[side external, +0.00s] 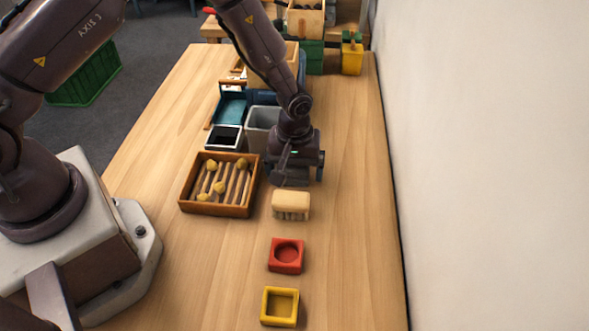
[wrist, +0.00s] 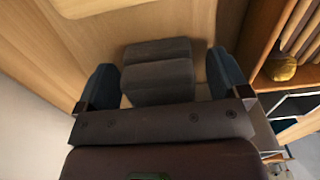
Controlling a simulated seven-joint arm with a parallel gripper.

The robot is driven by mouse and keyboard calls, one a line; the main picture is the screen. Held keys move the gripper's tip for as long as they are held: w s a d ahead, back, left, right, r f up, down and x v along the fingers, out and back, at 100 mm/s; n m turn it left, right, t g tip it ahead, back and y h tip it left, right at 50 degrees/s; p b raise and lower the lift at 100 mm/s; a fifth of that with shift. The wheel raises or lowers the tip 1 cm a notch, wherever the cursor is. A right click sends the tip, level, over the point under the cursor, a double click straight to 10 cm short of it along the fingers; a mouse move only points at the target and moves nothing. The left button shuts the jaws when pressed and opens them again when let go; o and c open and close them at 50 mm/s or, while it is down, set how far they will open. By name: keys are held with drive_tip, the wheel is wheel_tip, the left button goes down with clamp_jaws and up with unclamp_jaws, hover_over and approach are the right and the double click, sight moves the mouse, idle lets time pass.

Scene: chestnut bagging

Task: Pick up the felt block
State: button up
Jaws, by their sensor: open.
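A dark grey block (wrist: 158,72), which looks like the felt block, lies on the wooden table between the two fingers of my gripper (wrist: 160,77) in the wrist view. The fingers are open, one on each side of it, with a small gap showing at each side. In the side external view my gripper (side external: 294,170) is low over the table, and the grey block (side external: 289,179) shows only partly beneath it.
A beige brush-like block (side external: 291,204) sits just in front of my gripper. A wooden tray (side external: 217,209) with slats and several chestnuts is to the left. Red (side external: 286,268) and yellow (side external: 279,319) holders stand nearer. A grey bin (side external: 262,125) stands behind. The table's right side is clear.

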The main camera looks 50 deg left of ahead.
drive_tip(key=shift+c, duration=0.4)
drive_tip(key=c, duration=1)
drive_tip(key=shift+r, duration=0.1)
drive_tip(key=shift+c, duration=0.2)
drive_tip(key=shift+r, duration=0.45)
wheel_tip(320, 180, up, 3)
drive_tip(key=shift+f, duration=0.2)
drive_tip(key=s+a+r, duration=0.2)
drive_tip(key=s+r, duration=0.7)
drive_tip(key=s, duration=0.5)
drive_tip(key=shift+a+r, duration=0.2)
